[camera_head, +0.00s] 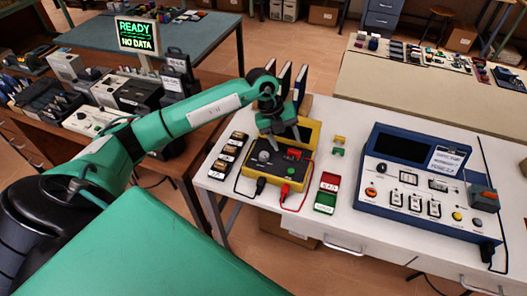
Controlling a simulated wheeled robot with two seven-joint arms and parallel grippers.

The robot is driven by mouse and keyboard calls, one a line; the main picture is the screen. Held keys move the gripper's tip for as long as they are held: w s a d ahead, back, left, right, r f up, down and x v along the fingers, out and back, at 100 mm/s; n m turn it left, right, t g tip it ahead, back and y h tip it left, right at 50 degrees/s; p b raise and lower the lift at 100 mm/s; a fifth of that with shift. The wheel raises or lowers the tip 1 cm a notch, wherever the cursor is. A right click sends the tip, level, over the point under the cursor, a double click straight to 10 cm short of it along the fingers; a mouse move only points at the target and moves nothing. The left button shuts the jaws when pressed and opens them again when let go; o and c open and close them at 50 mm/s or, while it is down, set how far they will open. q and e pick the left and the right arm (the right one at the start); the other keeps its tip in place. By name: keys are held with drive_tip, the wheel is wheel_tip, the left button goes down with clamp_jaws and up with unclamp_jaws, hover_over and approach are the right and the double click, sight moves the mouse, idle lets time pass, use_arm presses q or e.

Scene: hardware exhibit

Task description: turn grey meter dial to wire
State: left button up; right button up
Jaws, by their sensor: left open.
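The yellow meter (314,134) lies on the white workbench in front of my left arm. Its grey dial (264,156) is on the left part of its face, beside a red part and a green button. My left gripper (284,140) is open, pointing down over the far part of the meter. Its fingers are above and to the right of the grey dial, not around it. The gripper hides part of the meter's face. The dial's pointer and markings are too small to read. My right gripper is not in view.
A black lead and a red lead (284,193) plug in at the meter's front. Small black-and-tan blocks (229,155) stand left, red and green blocks (326,192) right. A blue-framed panel (420,180) fills the bench's right. A screen (138,36) reads "READY NO DATA".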

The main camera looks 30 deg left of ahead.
use_arm(q)
drive_tip(key=a+r+n+y, duration=0.2)
drive_tip(key=a+y, duration=0.2)
drive_tip(key=a, duration=0.4)
drive_tip(key=p, duration=0.4)
approach(264, 154)
drive_tip(key=shift+g, duration=0.4)
drive_tip(key=f, duration=0.7)
drive_tip(key=shift+w, duration=0.35)
drive_tip(key=shift+f, duration=0.8)
drive_tip(key=shift+c, duration=0.4)
